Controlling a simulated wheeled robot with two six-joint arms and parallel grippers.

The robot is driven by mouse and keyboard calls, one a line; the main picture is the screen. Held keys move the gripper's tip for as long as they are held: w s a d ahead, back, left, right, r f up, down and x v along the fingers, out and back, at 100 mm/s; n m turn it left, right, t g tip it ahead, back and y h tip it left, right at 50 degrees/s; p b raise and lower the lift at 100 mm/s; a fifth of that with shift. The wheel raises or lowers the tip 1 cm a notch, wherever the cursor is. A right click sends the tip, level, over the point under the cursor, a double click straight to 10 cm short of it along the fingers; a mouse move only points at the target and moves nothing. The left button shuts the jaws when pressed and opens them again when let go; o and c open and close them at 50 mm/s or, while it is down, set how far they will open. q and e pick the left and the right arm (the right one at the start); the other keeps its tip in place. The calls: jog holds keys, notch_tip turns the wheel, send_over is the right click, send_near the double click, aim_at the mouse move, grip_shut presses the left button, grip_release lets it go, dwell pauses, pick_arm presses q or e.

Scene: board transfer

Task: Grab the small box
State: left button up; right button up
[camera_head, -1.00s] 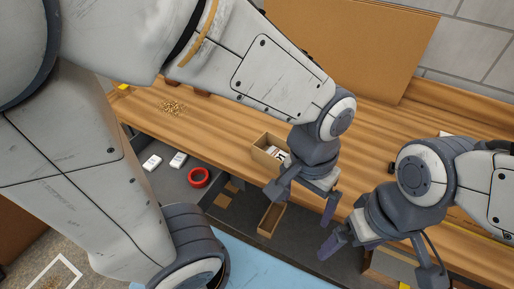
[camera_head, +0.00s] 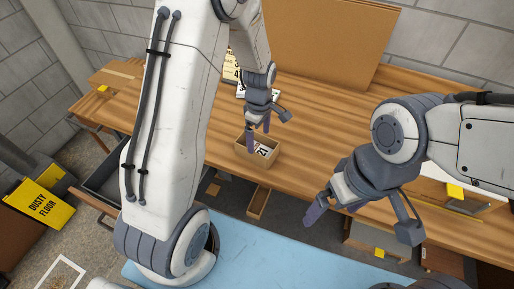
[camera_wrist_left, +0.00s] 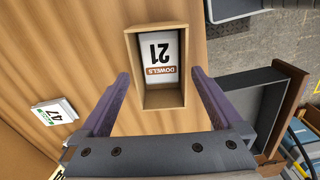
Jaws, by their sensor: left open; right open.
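The small box (camera_head: 257,158) is an open-topped tan box near the table's front edge in the head view. A white card (camera_head: 264,150) marked 21 lies in it. My left gripper (camera_head: 260,132) is open just above the box. In the left wrist view the box (camera_wrist_left: 133,68) lies between and beyond the spread fingers of the left gripper (camera_wrist_left: 161,75). Its card (camera_wrist_left: 160,52) reads DOWELS 21. No contact with the box shows. My right gripper (camera_head: 361,229) is open and empty, in front of the table, right of the box.
A large brown board (camera_head: 325,45) stands at the back of the wooden table (camera_head: 320,125). Another card (camera_wrist_left: 54,113), marked 47, lies beside the box in the left wrist view. An open drawer (camera_head: 259,203) is below the table edge. A yellow DUSTY FLOOR sign (camera_head: 38,208) stands at left.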

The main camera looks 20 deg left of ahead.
aim_at(257, 149)
pick_arm(q)
jog(key=f, duration=0.1)
jog(key=f+p, duration=0.1)
jog(key=f, duration=0.2)
jog(key=shift+a+p, duration=0.3)
jog(key=shift+w+f, duration=0.1)
jog(key=shift+f, duration=0.45)
jog(key=c, duration=1.1)
jog(key=shift+r, duration=0.1)
